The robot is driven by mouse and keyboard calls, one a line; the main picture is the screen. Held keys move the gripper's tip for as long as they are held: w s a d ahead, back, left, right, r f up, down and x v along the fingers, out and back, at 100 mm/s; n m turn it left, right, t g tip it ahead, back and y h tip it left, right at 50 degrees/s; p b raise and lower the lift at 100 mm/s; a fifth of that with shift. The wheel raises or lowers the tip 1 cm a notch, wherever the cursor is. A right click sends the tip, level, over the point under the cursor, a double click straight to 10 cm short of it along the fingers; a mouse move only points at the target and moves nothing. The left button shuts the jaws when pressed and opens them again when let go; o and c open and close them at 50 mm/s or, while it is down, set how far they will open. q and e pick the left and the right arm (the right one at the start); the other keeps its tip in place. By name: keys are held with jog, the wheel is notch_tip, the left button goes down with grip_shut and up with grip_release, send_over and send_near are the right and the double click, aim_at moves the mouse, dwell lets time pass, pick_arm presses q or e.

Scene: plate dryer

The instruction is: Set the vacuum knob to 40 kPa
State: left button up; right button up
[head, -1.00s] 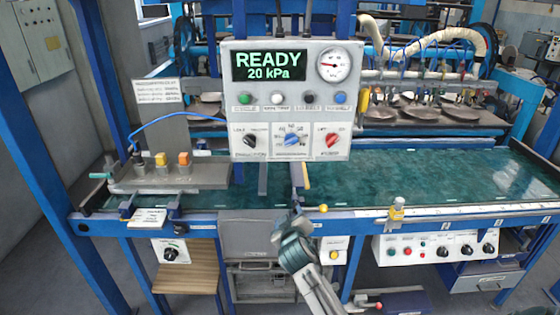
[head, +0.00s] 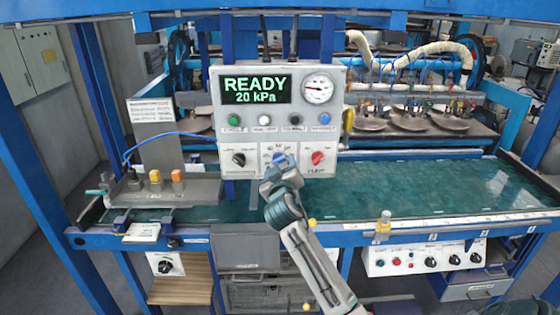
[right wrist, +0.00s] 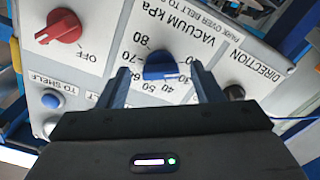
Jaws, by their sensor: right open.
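The blue vacuum knob (right wrist: 160,66) is on the white control panel, with a kPa scale around it in the right wrist view. In the head view the knob (head: 279,158) shows just above my right gripper (head: 283,177). The panel display (head: 256,89) reads READY 20 kPa. In the right wrist view my right gripper (right wrist: 162,74) is open, with one finger on each side of the knob. I cannot tell whether the fingers touch it or how far they reach. The knob's exact pointing mark is unclear. My left gripper is not in view.
A red knob (head: 318,157) and a black direction knob (head: 239,159) flank the vacuum knob. A row of buttons, including a blue one (head: 325,118), lies above. A dial gauge (head: 319,88) is at upper right. The green belt (head: 420,190) runs below.

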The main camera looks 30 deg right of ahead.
jog(key=shift+w+d, duration=0.25)
jog(key=shift+w, duration=0.3)
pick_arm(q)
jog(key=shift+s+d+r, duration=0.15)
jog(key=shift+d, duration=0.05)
pick_arm(e)
jog(key=c, duration=1)
jog(key=shift+f+m+b, duration=0.2)
jog(key=shift+m+b, duration=0.3)
jog(key=shift+b, duration=0.2)
pick_arm(q)
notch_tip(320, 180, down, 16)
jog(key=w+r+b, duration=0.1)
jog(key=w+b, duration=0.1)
jog(key=b, duration=1.3)
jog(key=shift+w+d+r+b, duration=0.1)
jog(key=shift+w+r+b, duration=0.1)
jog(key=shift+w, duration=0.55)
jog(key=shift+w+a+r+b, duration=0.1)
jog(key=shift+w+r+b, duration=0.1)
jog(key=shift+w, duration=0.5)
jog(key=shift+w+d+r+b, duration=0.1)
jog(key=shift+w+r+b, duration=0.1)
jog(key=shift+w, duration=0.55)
pick_arm(e)
jog(key=shift+w+a+r+m, duration=0.1)
jog(key=shift+a+r+m, duration=0.05)
jog(key=shift+m, duration=3.65)
jog(key=shift+w+a+r+m, duration=0.1)
jog(key=shift+m, duration=3.7)
